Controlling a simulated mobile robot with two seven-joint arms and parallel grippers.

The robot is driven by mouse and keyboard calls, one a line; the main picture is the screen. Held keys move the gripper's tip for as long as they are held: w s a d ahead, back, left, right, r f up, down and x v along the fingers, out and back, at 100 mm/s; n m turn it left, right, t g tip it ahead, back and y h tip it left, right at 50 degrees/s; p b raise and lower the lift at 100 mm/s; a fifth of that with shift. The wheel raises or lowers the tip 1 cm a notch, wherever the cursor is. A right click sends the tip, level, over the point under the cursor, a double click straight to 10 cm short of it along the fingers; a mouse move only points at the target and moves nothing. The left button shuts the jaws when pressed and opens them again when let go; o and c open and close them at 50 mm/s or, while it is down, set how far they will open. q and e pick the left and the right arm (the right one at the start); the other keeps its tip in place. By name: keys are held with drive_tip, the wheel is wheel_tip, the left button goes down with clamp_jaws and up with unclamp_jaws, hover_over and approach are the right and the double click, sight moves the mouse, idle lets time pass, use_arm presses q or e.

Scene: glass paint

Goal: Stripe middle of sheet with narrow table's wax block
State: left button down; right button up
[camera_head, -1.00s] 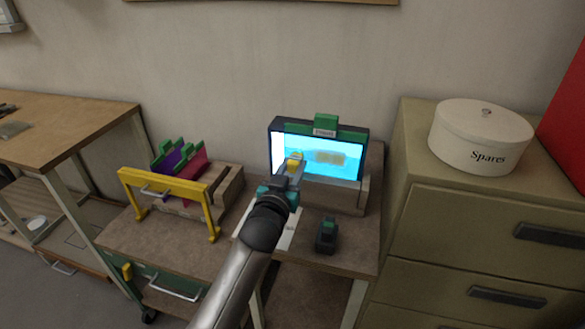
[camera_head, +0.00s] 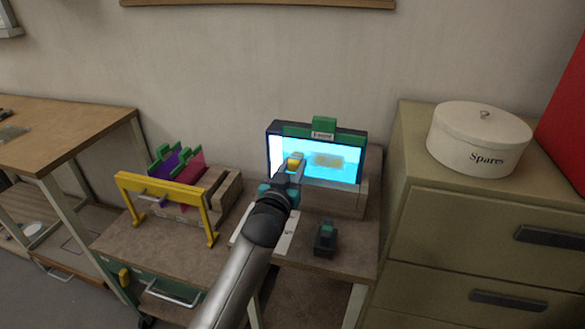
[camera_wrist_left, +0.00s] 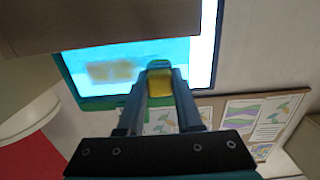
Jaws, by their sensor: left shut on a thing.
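My left gripper (camera_head: 282,186) is shut on a yellow wax block (camera_head: 295,163) in front of the lit blue sheet (camera_head: 345,173). The sheet stands upright in a dark frame with a green clip on top. A blurred yellow-brown patch shows near the middle of the sheet. In the left wrist view the yellow block (camera_wrist_left: 160,85) sits between the two fingers (camera_wrist_left: 160,110), at the sheet's edge region; I cannot tell whether it touches the sheet (camera_wrist_left: 140,62). The narrow table (camera_head: 345,262) stands below. My right gripper is not in view.
A dark block with a green top (camera_head: 325,238) stands on the narrow table. To the left, a cart (camera_head: 170,245) holds a yellow frame (camera_head: 165,190) and purple and red sheets in a wooden rack. A white Spares tin (camera_head: 478,140) stands on the drawer cabinet at right.

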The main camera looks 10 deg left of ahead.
use_arm(q)
drive_tip(key=shift+s+d, duration=0.15)
drive_tip(key=shift+d, duration=1.8)
drive_tip(key=shift+a+r+p, duration=0.1)
drive_tip(key=shift+a+p, duration=0.2)
drive_tip(key=shift+a, duration=0.55)
drive_tip(key=shift+w+a+p, duration=0.25)
drive_tip(key=shift+a+p, duration=0.15)
drive_tip(key=shift+a, duration=0.8)
drive_tip(key=shift+s+p, duration=0.25)
drive_tip(key=shift+p, duration=0.05)
drive_tip(key=s+p, duration=0.3)
drive_tip(key=s, duration=0.1)
drive_tip(key=shift+s, duration=0.1)
drive_tip(key=shift+s+p, duration=0.3)
drive_tip(key=shift+s, duration=0.3)
